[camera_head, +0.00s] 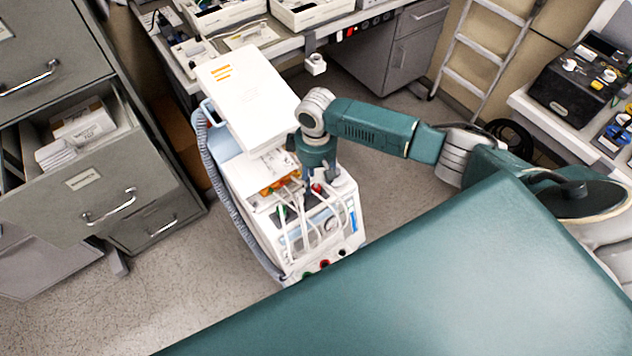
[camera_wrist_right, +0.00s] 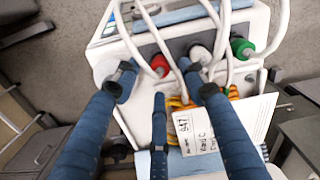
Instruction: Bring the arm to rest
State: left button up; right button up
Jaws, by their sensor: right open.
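My right arm (camera_head: 370,128) reaches in from the right in the head view, over a white and blue medical machine (camera_head: 345,230). My right gripper (camera_head: 316,188) points down at the machine's cable-covered top. In the wrist view its dark blue fingers (camera_wrist_right: 158,82) are spread apart, with nothing visibly held between them. Beyond the fingertips are the machine's white cables and a red connector (camera_wrist_right: 160,66) and a green connector (camera_wrist_right: 242,48). I cannot tell whether a finger touches the machine. My left gripper is not in view.
A white box (camera_head: 245,95) lies on the machine's back part. An open drawer (camera_head: 90,190) stands out at left. A counter with trays (camera_head: 225,15) is behind, a ladder (camera_head: 480,50) and a black device (camera_head: 580,80) at right. Floor (camera_head: 150,290) is clear at lower left.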

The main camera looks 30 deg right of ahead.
notch_tip(320, 180, up, 10)
jog(key=s+a+f+n+t+y, duration=0.15)
jog(key=s+a+f, duration=0.35)
jog(key=s+a, duration=0.85)
jog(key=s+d+r+m+t+h, duration=0.15)
jog(key=s+d+m, duration=0.25)
jog(key=s+d, duration=0.5)
jog(key=s+f+b, duration=0.3)
jog(key=f+b, duration=0.1)
jog(key=f, duration=2.6)
jog(key=s+d+f+g+b, duration=0.2)
jog(key=s+f+b, duration=0.1)
jog(key=s+f, duration=1.4)
notch_tip(320, 180, down, 2)
jog(key=shift+s+d+f, duration=0.1)
jog(key=shift+s+d, duration=0.2)
jog(key=shift+d, duration=0.1)
